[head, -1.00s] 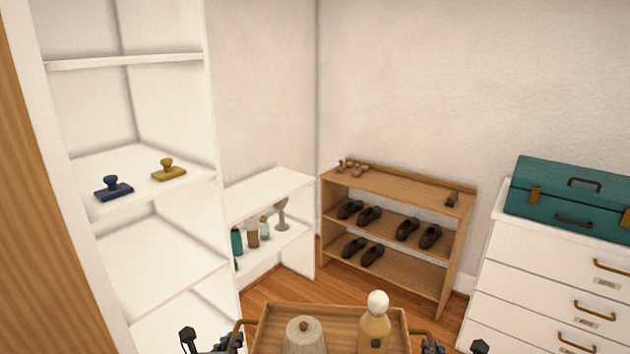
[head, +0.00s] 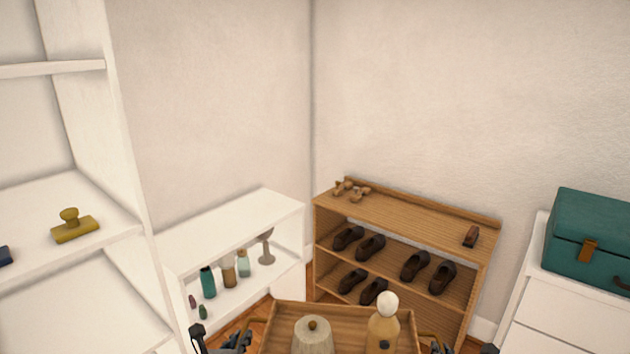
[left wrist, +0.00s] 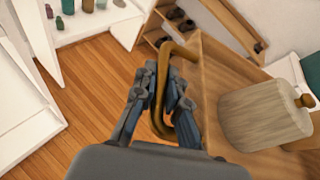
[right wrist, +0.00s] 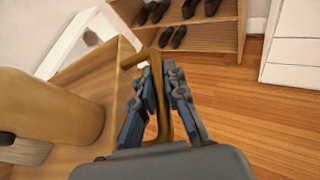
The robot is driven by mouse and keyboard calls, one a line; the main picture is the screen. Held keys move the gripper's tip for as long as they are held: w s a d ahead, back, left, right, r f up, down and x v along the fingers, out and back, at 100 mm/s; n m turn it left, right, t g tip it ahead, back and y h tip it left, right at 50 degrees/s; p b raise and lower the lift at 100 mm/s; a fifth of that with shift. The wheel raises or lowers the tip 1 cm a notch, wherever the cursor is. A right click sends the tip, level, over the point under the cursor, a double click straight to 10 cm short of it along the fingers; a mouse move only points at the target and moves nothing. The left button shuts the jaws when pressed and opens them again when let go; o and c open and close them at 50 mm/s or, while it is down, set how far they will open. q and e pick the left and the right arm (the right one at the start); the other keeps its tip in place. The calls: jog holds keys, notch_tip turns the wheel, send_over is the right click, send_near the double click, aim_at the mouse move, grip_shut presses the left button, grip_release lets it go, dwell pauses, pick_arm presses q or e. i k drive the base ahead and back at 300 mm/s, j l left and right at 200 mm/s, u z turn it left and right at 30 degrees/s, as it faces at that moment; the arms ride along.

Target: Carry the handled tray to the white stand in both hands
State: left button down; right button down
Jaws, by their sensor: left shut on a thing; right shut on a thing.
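The wooden handled tray (head: 290,312) is at the bottom of the head view, held in front of me above the floor. A pale lidded jar (head: 312,338) and a tan bottle with a white round top (head: 383,330) stand upright on it. My left gripper (left wrist: 163,95) is shut on the tray's left brass handle (left wrist: 180,52). My right gripper (right wrist: 159,85) is shut on the right brass handle (right wrist: 131,60). The low white stand (head: 232,222) is ahead to the left, with a bare top. The tray's near part is cut off in the head view.
Bottles and a goblet (head: 267,245) stand on the white stand's inner shelf. A wooden shoe rack (head: 420,214) is to its right. A tall white shelf with a yellow stamp (head: 74,228) is close on the left. A drawer unit with a teal case (head: 590,240) is at right.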

aim_at(228, 222)
jog(key=i, duration=2.7)
jog(key=i+u, duration=0.35)
jog(key=i+l+u, duration=0.15)
jog(key=u, duration=0.2)
jog(key=i+u, duration=0.15)
jog(key=u, duration=1.1)
